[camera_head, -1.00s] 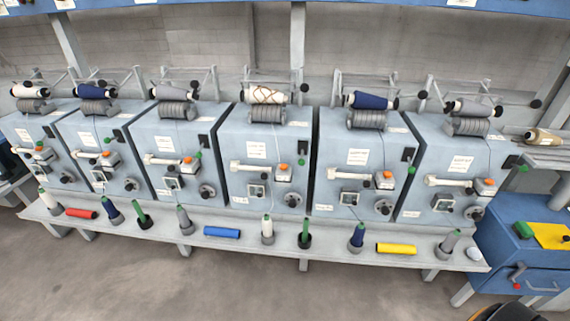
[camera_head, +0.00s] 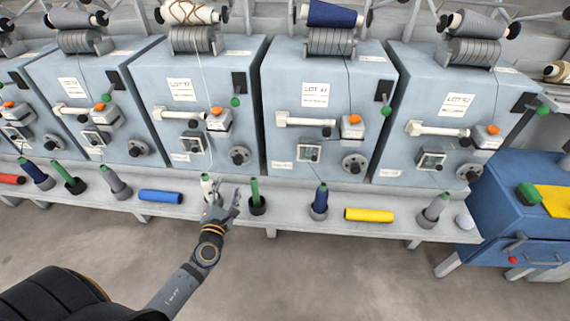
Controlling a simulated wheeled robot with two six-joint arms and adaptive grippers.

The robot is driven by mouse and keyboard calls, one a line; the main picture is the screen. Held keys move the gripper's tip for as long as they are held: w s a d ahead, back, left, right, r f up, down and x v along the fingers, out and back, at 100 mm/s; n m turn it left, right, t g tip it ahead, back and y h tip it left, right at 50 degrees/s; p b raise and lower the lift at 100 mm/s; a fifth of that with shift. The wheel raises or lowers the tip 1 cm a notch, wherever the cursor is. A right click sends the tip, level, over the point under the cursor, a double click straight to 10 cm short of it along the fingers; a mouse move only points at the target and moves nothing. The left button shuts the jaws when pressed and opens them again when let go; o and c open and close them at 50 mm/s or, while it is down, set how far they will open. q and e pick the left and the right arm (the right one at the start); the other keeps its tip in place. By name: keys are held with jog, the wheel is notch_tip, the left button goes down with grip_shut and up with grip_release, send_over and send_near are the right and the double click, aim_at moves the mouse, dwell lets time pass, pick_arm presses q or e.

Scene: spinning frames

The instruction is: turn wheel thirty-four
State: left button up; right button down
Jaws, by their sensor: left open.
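Each grey spinning machine has a small dark round wheel low on the right of its front. Wheels show on the LOT 77 machine (camera_head: 239,156), on the machine to its right (camera_head: 354,164), on the far right machine (camera_head: 469,172) and on one further left (camera_head: 138,148). I cannot read the number thirty-four on any of them. My left gripper (camera_head: 224,191) is open and empty in front of the shelf, below the LOT 77 machine's wheel and apart from it. It partly covers a white spool (camera_head: 207,185). My right gripper is out of view.
The shelf (camera_head: 285,205) holds a green cone (camera_head: 255,195) close right of the gripper, a blue tube (camera_head: 160,197), a blue cone (camera_head: 320,200) and a yellow tube (camera_head: 368,215). A blue cabinet (camera_head: 510,225) stands at the right. The floor in front is clear.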

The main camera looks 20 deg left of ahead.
aim_at(237, 163)
pick_arm(q)
jog(key=shift+m, duration=0.3)
jog(key=x, duration=1)
jog(key=shift+w+d+r, duration=0.25)
jog(key=shift+w+r, duration=0.15)
jog(key=c, duration=1.1)
